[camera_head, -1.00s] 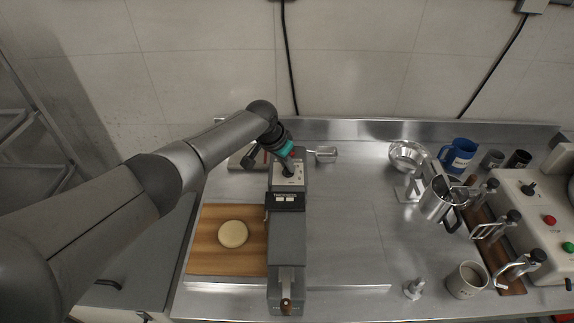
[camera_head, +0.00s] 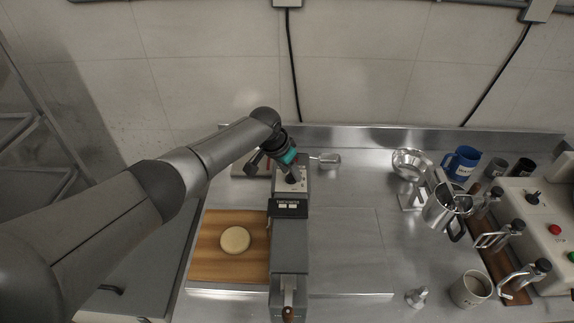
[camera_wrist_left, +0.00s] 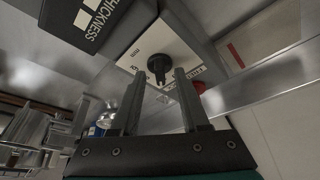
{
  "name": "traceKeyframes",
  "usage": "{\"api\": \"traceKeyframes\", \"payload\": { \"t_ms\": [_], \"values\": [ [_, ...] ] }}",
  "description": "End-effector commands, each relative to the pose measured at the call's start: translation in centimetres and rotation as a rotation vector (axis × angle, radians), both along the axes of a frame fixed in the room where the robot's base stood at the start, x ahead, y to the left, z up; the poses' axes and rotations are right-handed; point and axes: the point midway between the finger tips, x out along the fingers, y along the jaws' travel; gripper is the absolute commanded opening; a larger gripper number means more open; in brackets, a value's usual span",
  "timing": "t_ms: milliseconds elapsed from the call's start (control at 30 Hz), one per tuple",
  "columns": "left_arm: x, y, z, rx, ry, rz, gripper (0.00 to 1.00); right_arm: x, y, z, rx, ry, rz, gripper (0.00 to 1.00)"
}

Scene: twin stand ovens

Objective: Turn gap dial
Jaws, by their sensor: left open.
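The gap dial is a black knob (camera_wrist_left: 160,66) with a pointer, on a white plate (camera_wrist_left: 148,44) of the grey machine (camera_head: 290,243) in the left wrist view. My left gripper (camera_wrist_left: 159,76) is open, its two fingers on either side of the dial in that picture. I cannot tell whether the tips reach down around it, and no contact shows. In the head view my left gripper (camera_head: 291,175) is over the machine's rear top, behind the dark "thickness" display (camera_head: 289,207), and partly hides the dial area. My right gripper is not in view.
A wooden board (camera_head: 208,262) with a pale dough disc (camera_head: 235,240) lies left of the machine. A metal bowl (camera_head: 411,163), blue mug (camera_head: 461,163), metal pitcher (camera_head: 445,211) and cream mug (camera_head: 471,289) stand right. The steel surface right of the machine is mostly clear.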

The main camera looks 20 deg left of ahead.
Motion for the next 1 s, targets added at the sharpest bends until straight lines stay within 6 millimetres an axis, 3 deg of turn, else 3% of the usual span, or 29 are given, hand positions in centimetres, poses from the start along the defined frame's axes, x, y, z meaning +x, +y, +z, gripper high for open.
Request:
{"api": "traceKeyframes", "payload": {
  "t_ms": [267,1000],
  "values": [
    [-0.7,0.4,2.3,0.0,-0.002,-0.001,0.45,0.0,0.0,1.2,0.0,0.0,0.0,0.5],
    [-4.8,2.2,12.7,0.001,0.0,0.0,0.45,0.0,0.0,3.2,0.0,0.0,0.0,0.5]
  ]
}}
